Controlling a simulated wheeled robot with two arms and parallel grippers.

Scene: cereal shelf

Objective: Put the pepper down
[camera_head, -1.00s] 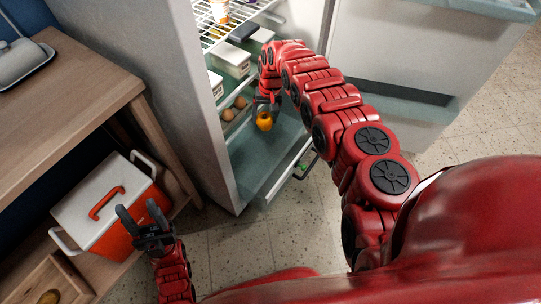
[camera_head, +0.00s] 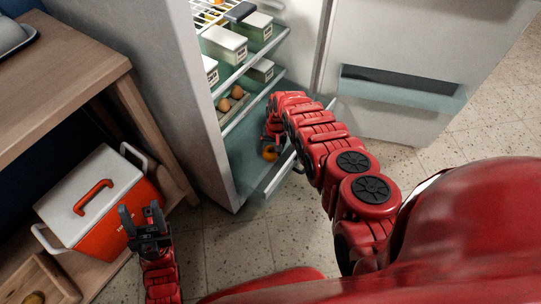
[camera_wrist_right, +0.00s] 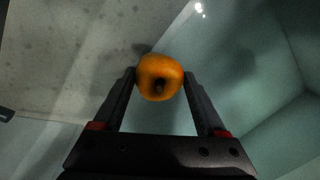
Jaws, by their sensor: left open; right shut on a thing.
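The orange-yellow pepper (camera_head: 269,153) is at my right gripper (camera_head: 271,146), low in the open fridge by the bottom drawer (camera_head: 245,172). In the right wrist view the pepper (camera_wrist_right: 160,77) sits between the two fingertips of the right gripper (camera_wrist_right: 160,82), which is shut on it. Whether the pepper touches the drawer floor cannot be told. My left gripper (camera_head: 144,214) is open and empty in front of the orange and white cooler.
The open fridge has shelves with white boxes (camera_head: 224,44) and eggs (camera_head: 230,100) above the drawer. Its door (camera_head: 400,60) stands open at the right. The cooler (camera_head: 95,205) sits on a wooden unit (camera_head: 70,90) at the left. Speckled floor lies in front.

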